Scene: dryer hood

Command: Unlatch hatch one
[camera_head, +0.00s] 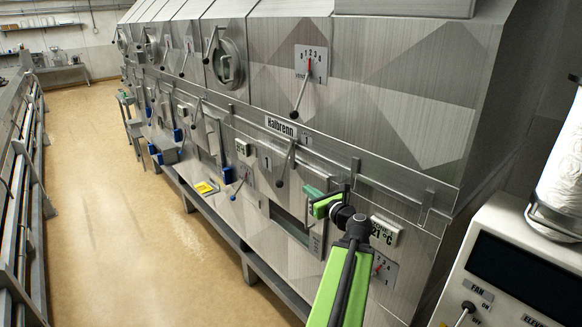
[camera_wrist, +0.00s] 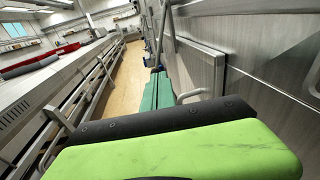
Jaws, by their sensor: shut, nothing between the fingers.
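A plate marked 1 (camera_head: 264,158) is on the lower front of the steel dryer. Beside it hangs a lever (camera_head: 289,160) with a dark knob at its lower end. I cannot tell the latch's state.
A dial with a long lever (camera_head: 310,64) is on the upper wall. A rail (camera_head: 370,180) runs along the dryer above my gripper. A white control box (camera_head: 510,275) stands at right. The floor (camera_head: 110,150) is clear between the dryer and a left railing (camera_head: 25,165).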

